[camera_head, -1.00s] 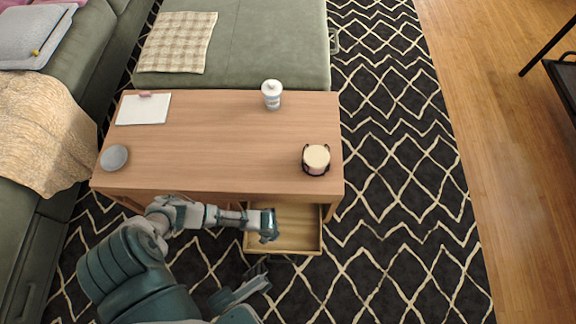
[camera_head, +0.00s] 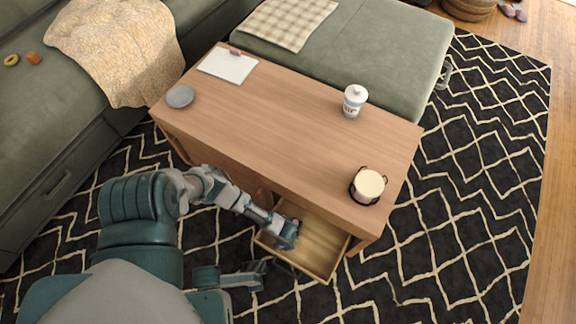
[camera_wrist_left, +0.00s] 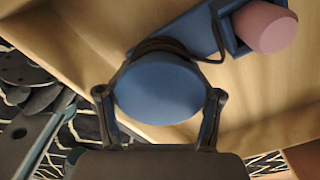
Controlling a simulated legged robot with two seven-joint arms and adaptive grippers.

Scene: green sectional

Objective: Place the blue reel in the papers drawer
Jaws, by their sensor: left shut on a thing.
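In the left wrist view the blue reel (camera_wrist_left: 160,88) is a round blue disc with dark cord around it. My left gripper (camera_wrist_left: 160,105) is shut on it, one finger on each side. A blue bracket with a pink cylinder (camera_wrist_left: 265,27) lies beside the disc; I cannot tell whether they are joined. In the head view my left gripper (camera_head: 288,234) is over the open wooden drawer (camera_head: 322,254), and it hides most of the reel. I cannot tell whether the reel touches the drawer floor. My right gripper (camera_head: 255,275) is low, left of the drawer; its fingers are unclear.
The drawer is pulled out from the wooden coffee table (camera_head: 285,130). On top are a white canister (camera_head: 354,101), a cream round pot (camera_head: 368,186), a grey bowl (camera_head: 180,97) and a clipboard (camera_head: 227,66). A green sofa (camera_head: 40,115) stands left. Patterned rug lies right of the table.

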